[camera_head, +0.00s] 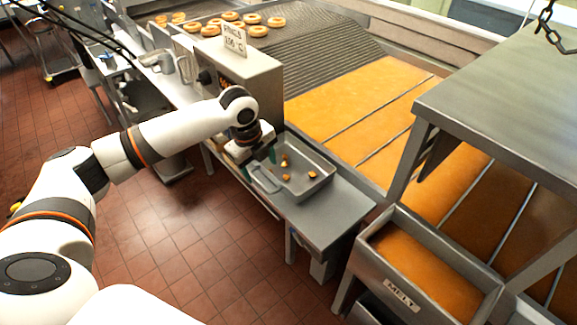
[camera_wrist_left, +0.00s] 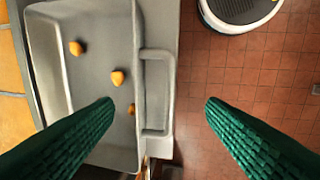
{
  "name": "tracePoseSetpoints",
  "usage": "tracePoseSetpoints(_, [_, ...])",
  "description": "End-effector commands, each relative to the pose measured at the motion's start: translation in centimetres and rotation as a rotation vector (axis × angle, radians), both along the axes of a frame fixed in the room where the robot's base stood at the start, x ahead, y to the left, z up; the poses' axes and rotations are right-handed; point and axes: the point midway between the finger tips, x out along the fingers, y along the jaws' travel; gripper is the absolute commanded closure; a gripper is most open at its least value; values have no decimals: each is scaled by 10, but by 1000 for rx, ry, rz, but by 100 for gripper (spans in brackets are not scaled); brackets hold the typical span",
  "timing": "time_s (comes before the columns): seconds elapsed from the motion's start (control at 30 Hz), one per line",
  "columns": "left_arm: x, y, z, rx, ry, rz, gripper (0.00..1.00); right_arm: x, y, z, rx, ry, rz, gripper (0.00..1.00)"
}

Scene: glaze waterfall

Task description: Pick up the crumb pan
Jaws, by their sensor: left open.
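The crumb pan (camera_head: 308,181) is a shallow grey metal tray on a steel side shelf, with a loop handle (camera_head: 264,179) on its near left side. Several small orange-brown crumbs lie in it. My left gripper (camera_head: 257,160) is above the handle side of the pan. In the left wrist view, the pan (camera_wrist_left: 90,100) fills the left half, and its handle (camera_wrist_left: 158,92) lies between the green fingertips of my left gripper (camera_wrist_left: 158,108). The fingers are wide apart and hold nothing. My right gripper is not in view.
A steel box with a sign (camera_head: 234,41) stands behind the pan. A conveyor with doughnuts (camera_head: 232,16) and orange glaze (camera_head: 350,105) runs beyond it. A bin labelled MELT (camera_head: 402,292) is at front right. Tiled floor (camera_head: 190,250) is open in front of the shelf.

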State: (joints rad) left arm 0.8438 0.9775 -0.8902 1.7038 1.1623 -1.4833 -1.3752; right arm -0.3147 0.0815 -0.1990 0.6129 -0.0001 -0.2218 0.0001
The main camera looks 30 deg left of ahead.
Motion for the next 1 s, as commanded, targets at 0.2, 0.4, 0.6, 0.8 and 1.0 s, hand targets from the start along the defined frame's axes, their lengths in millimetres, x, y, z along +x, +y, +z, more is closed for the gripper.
tracePoseSetpoints(0.2, [6, -1, -19, -1, 4, 0, 34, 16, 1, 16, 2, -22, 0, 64])
tracePoseSetpoints(0.4, [12, -2, -47, 0, 1, -1, 34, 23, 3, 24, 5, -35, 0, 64])
tracePoseSetpoints(0.6, [13, -2, -53, 0, 0, -1, 34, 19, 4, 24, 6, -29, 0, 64])
tracePoseSetpoints(0.8, [13, -2, -53, 0, 0, -1, 51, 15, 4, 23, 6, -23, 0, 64])
tracePoseSetpoints(1.0, [13, -2, -53, 0, 0, -1, 84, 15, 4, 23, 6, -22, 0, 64])
